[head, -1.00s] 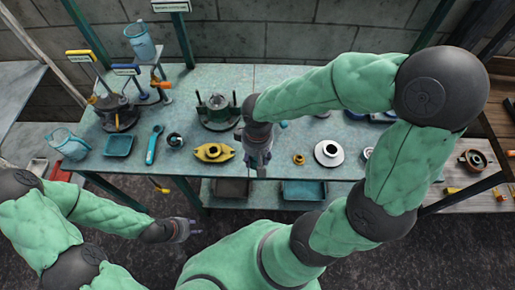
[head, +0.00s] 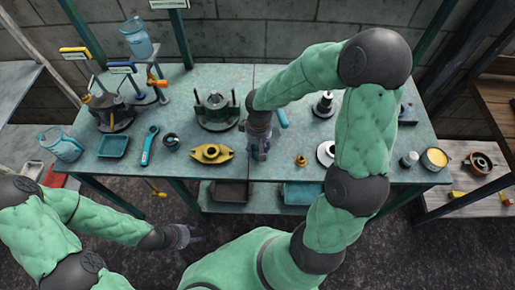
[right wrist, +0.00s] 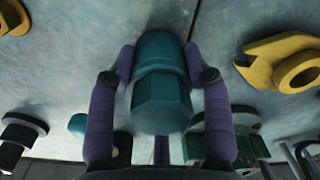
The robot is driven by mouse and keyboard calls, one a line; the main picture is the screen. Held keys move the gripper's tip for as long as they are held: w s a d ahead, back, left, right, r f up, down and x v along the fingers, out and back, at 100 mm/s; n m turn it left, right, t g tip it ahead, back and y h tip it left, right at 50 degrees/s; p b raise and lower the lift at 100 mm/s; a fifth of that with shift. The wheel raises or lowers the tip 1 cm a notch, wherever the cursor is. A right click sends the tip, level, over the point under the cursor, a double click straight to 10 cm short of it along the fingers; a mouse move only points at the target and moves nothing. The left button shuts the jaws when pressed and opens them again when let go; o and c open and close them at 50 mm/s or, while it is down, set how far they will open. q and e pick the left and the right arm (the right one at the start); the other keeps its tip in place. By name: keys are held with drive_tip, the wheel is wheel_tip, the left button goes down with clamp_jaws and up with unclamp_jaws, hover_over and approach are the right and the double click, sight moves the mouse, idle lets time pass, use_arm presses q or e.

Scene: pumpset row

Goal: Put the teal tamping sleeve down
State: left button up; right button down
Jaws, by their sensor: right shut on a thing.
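The teal tamping sleeve (right wrist: 160,88) shows in the right wrist view as a blunt teal cylinder with a faceted near end. My right gripper (right wrist: 160,75) is shut on it, one purple finger on each side. In the head view my right gripper (head: 258,150) is over the front middle of the bench (head: 240,178), right of the yellow flange (head: 211,153). The sleeve is not clearly visible there, and I cannot tell whether it touches the bench. My left gripper (head: 185,236) hangs low in front of the bench, apart from everything; its fingers are too dark to judge.
A studded housing (head: 216,110) stands behind the yellow flange. A teal rod-like piece (head: 282,118) lies just right of my right gripper. A small brass piece (head: 301,160), a white flange (head: 325,152) and a black spindle piece (head: 323,104) are farther right. Bare bench shows between them.

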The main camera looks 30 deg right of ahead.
drive_tip(key=shift+f, duration=0.25)
drive_tip(key=shift+f, duration=0.1)
drive_tip(key=c, duration=0.5)
unclamp_jaws()
drive_tip(key=shift+c, duration=0.2)
drive_tip(key=shift+r, duration=0.4)
wheel_tip(320, 180, up, 12)
drive_tip(key=p, duration=0.4)
drive_tip(key=shift+d+f, duration=0.15)
drive_tip(key=shift+f, duration=0.05)
